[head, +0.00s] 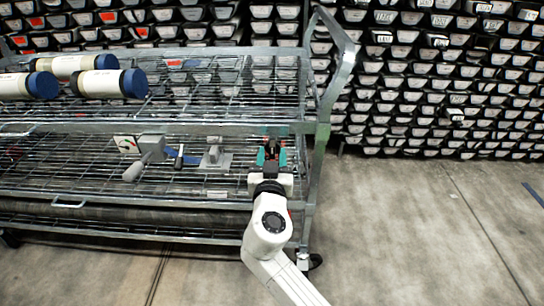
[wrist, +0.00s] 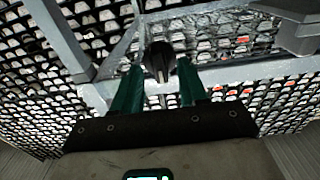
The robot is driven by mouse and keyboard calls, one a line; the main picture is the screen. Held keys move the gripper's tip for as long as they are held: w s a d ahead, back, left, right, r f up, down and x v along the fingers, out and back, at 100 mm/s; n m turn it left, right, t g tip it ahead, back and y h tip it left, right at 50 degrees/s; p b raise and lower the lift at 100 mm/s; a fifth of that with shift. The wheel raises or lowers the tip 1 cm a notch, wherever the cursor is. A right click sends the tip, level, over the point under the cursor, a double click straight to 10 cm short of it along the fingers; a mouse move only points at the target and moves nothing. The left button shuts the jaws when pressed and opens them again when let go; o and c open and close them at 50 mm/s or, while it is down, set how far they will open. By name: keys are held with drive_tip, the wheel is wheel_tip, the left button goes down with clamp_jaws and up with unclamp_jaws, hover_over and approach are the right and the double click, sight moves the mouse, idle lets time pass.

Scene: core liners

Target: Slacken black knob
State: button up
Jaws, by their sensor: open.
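The black knob (wrist: 159,58) shows in the wrist view, centred just ahead of my gripper (wrist: 160,72). The two teal fingers are open, one on each side of it. I cannot tell whether the knob's near end is between the fingertips or just beyond them. In the head view my gripper (head: 271,157) reaches over the right end of the cart's middle shelf. There the knob is not clearly distinguishable among the fingers and dark parts.
A metal wire cart (head: 318,128) stands around the gripper, its right post close by. A grey device with a handle (head: 150,150) and a grey bracket (head: 214,157) sit left on the shelf. White tubes with blue caps (head: 122,82) lie on top. Floor at right is clear.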

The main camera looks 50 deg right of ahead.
drive_tip(key=shift+w+d, duration=0.15)
clamp_jaws()
idle(0.4)
